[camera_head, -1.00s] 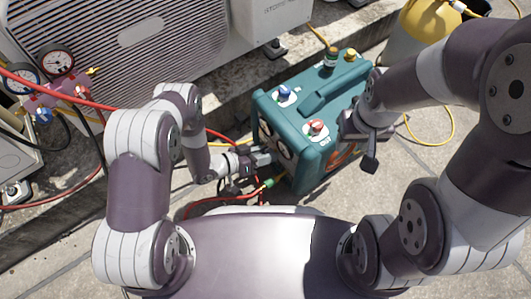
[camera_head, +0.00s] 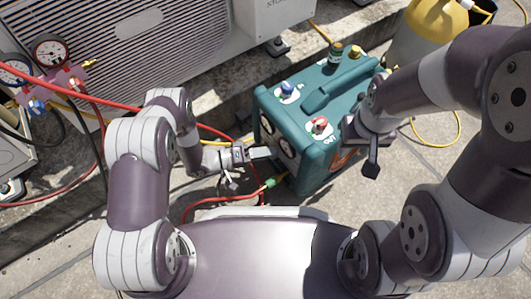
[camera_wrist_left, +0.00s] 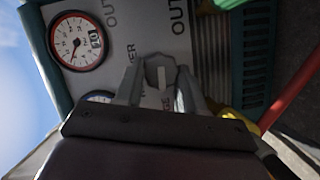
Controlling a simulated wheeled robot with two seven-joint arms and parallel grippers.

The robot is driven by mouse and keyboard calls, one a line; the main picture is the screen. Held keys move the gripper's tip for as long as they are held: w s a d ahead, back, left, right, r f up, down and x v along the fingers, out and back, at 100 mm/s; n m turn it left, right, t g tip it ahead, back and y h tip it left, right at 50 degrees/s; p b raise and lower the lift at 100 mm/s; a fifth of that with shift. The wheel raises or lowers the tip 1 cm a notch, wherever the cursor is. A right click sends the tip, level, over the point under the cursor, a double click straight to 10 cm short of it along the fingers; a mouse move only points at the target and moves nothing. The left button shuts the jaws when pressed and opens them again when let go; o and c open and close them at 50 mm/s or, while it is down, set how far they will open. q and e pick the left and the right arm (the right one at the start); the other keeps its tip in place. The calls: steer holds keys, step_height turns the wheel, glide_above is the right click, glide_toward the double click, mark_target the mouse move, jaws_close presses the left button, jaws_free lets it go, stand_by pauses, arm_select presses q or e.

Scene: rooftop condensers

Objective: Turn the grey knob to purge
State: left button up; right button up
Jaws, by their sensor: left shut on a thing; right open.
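The teal machine (camera_head: 318,165) stands on the paving, its front panel facing my left arm. In the left wrist view, the grey knob (camera_wrist_left: 160,72) with a pale pointer mark sits on the panel between the fingers. My left gripper (camera_head: 266,154) is shut on it; it also shows in the left wrist view (camera_wrist_left: 160,88). Lettering beside the knob is partly covered by the fingers, so its setting cannot be read fully. My right gripper (camera_head: 362,148) is open and empty beside the machine's right side.
A round gauge (camera_wrist_left: 77,41) is on the panel. A blue knob (camera_head: 287,88) and a red knob (camera_head: 320,124) are on the machine's top. Red and yellow hoses lie near my left gripper. A yellow cylinder (camera_head: 424,25) stands behind. A condenser (camera_head: 140,50) is at the back left.

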arm_select(q)
steer(key=shift+n, duration=0.3)
stand_by(0.4)
steer(key=o, duration=1.1)
steer(key=shift+c, duration=0.2)
steer(key=p+v, duration=0.4)
steer(key=v, duration=0.8)
steer(key=shift+a+f+p, duration=0.15)
steer(key=shift+a+p, duration=0.2)
steer(key=shift+a, duration=0.05)
